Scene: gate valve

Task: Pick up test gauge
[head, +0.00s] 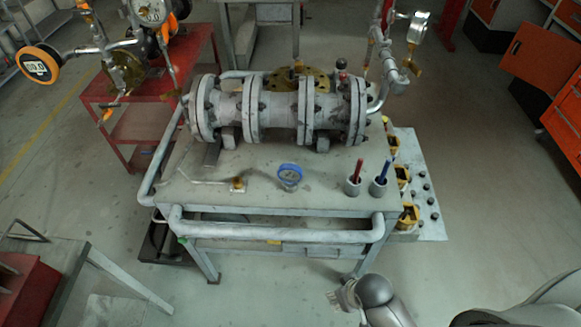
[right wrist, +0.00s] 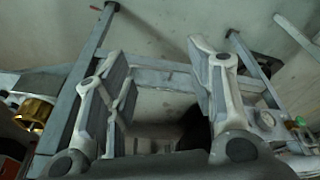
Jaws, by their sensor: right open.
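The test gauge (head: 290,176) is a small round gauge with a blue rim. It lies on the grey work table's top near its front middle, left of two cups. My right gripper (head: 338,298) is at the bottom of the head view, in front of the table and well apart from the gauge. In the right wrist view its two fingers (right wrist: 155,58) stand wide apart with nothing between them. My left gripper is not in view.
A flanged grey pipe (head: 280,110) lies along the back of the table. Two cups (head: 353,185) with a red and a blue tool stand right of the gauge. A rail (head: 275,235) runs along the front edge. A red cart (head: 150,95) stands at the back left.

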